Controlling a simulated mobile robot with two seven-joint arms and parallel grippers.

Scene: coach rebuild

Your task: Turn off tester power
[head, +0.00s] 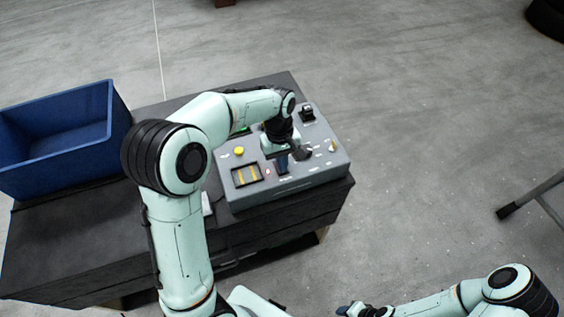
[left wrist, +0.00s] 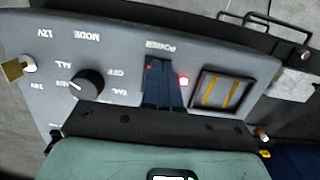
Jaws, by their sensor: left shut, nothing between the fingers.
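The tester is a grey sloped box (head: 315,174) on the dark table in the head view; its panel also fills the left wrist view (left wrist: 115,62). My left gripper (head: 282,166) reaches down onto the panel. In the left wrist view its dark blue fingers (left wrist: 162,82) are shut and empty, just below the POWER label (left wrist: 160,45). They cover the spot under that label, so the power switch is hidden, and I cannot tell whether they touch it. A small lamp with a red rim (left wrist: 184,80) sits right beside the fingers. My right gripper (head: 352,309) is low at the bottom edge, small and unclear.
The panel also carries a black knob (left wrist: 88,84), a brass-coloured toggle (left wrist: 13,70), a yellow button (head: 239,151) and a window with yellow bars (head: 246,175). A blue bin (head: 108,125) stands at the table's left. The floor to the right is mostly clear.

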